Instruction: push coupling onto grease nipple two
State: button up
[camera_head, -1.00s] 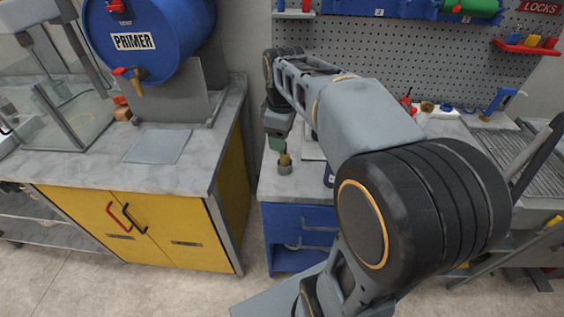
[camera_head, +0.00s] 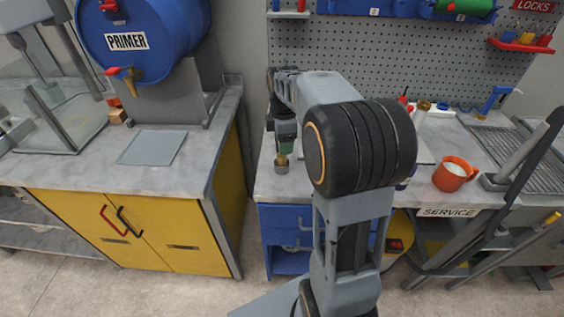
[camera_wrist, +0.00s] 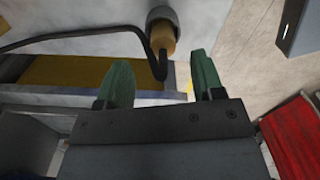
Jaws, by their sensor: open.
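A brass-coloured coupling (camera_wrist: 163,40) with a black hose (camera_wrist: 85,38) stands in a small grey cup in the wrist view. In the head view the coupling (camera_head: 282,160) shows small, in the cup (camera_head: 282,169) on the left end of the workbench. My gripper (camera_wrist: 160,72) has two green fingers, spread open and empty. The coupling lies ahead of the gap between them, apart from both, with the hose end crossing that gap. In the head view my gripper (camera_head: 285,143) is just above the coupling. I cannot make out any grease nipple.
An orange mug (camera_head: 452,175) and a SERVICE label (camera_head: 447,212) are right of my arm. A yellow cabinet (camera_head: 130,228) with a blue PRIMER drum (camera_head: 150,35) stands left, across a gap. A pegboard (camera_head: 390,55) backs the bench.

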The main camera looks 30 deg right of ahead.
aim_at(282, 162)
jog(key=shift+s+a+f, duration=0.1)
jog(key=shift+a+f, duration=0.05)
jog(key=shift+f, duration=2.5)
jog(key=c, duration=1)
jog(key=shift+c, duration=0.2)
jog(key=shift+r, duration=0.15)
